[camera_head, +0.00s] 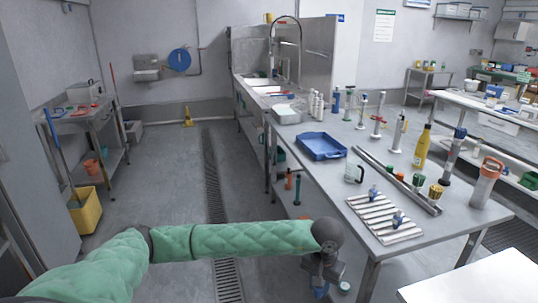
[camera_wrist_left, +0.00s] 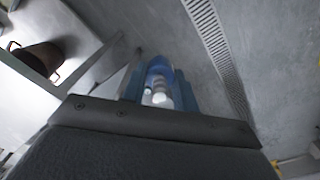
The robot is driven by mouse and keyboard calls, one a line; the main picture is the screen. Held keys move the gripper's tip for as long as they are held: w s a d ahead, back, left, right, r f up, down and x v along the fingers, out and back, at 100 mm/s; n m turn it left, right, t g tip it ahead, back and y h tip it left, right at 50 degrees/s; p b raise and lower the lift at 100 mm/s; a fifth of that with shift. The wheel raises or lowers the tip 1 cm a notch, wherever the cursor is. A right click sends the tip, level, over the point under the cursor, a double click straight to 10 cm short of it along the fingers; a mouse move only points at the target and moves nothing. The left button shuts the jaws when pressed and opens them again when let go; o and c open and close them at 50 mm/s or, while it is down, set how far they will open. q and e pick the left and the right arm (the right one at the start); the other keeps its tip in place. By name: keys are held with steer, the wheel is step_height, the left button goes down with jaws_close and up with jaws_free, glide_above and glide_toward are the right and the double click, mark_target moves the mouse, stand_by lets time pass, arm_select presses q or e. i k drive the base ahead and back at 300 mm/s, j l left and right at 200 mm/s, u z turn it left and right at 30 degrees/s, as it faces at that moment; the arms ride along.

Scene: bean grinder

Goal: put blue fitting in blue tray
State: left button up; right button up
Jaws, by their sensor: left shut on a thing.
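My left gripper (camera_head: 322,284) is low beside the table's near left end, over the floor. It is shut on a blue fitting (camera_head: 321,292), mostly hidden in the head view. In the left wrist view the fitting (camera_wrist_left: 158,68) sits between the blue fingers (camera_wrist_left: 156,92), with a pale metal part in it. The tray is well above and beyond the gripper. My right gripper is not in view.
A slatted rack (camera_head: 384,219) holds small blue-topped pieces near the table's front edge. Bare tabletop lies left of the rack.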

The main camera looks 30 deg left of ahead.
mark_target(314, 142)
steer(key=i+j+u, duration=0.15)
steer(key=u, duration=1.5)
steer(key=i+l, duration=0.25)
steer(key=i, duration=0.25)
steer(key=i+l+u, duration=0.1)
steer(key=i, duration=0.45)
steer(key=i+l, duration=0.4)
steer(key=i+z, duration=0.15)
steer(key=i, duration=0.3)
steer(key=i+j+z, duration=0.2)
steer(key=i, duration=0.25)
steer(key=i+z, duration=0.15)
steer(key=i, duration=0.25)
